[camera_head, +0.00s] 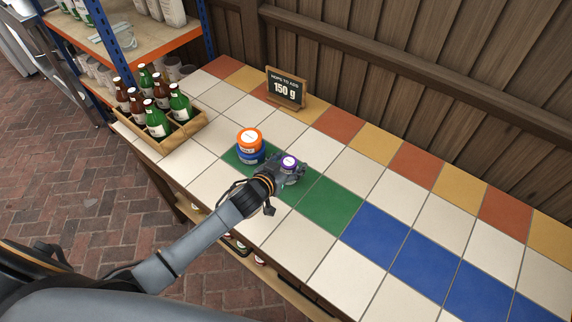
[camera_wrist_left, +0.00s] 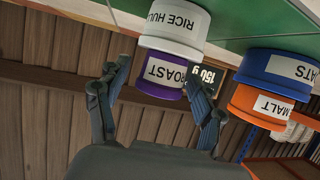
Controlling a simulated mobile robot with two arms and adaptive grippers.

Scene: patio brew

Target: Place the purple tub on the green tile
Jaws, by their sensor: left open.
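The purple tub (camera_head: 288,162), with a label reading ROAST, sits on top of a white tub labelled RICE HU... (camera_wrist_left: 174,24). The purple tub (camera_wrist_left: 160,78) shows between the fingers in the left wrist view, which is upside down. My left gripper (camera_head: 287,175) is open, with one finger to each side of the purple tub; contact cannot be told. Green tiles run along the middle of the counter. A bare green tile (camera_head: 331,206) lies right of the stack. The tile under the white tub is partly hidden by my gripper. My right gripper is not in view.
An orange MALT tub (camera_head: 249,137) on a blue OATS tub (camera_head: 250,154) stands close left of the gripper. A wooden crate of bottles (camera_head: 186,133) stands at the left end. A 150 g sign (camera_head: 286,88) stands behind. The counter's right side is clear.

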